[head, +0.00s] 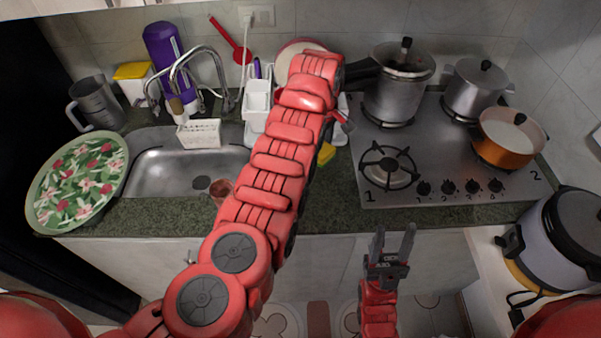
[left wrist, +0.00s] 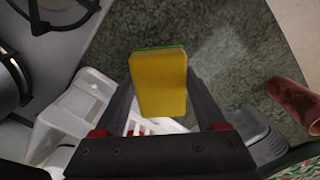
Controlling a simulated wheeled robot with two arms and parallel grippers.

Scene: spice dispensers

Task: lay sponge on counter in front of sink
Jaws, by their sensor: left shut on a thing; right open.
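My left arm reaches across the counter (head: 400,218), to the right of the steel sink (head: 160,178). My left gripper (left wrist: 160,84) is shut on the sponge (left wrist: 160,92), which is yellow with a green edge. In the head view the arm hides most of this gripper; a small yellow part of the sponge (head: 326,154) shows beside it. The sponge is above the speckled counter; I cannot tell whether it touches it. My right gripper (head: 393,243) is open and empty in front of the counter's front edge.
A reddish-brown cup (head: 221,189) stands at the sink's right front. A floral plate (head: 80,178) is left of the sink. A white dish rack (head: 256,105) stands behind my arm. The stove (head: 440,190) with pots is at right. The counter strip before the sink (head: 160,215) looks clear.

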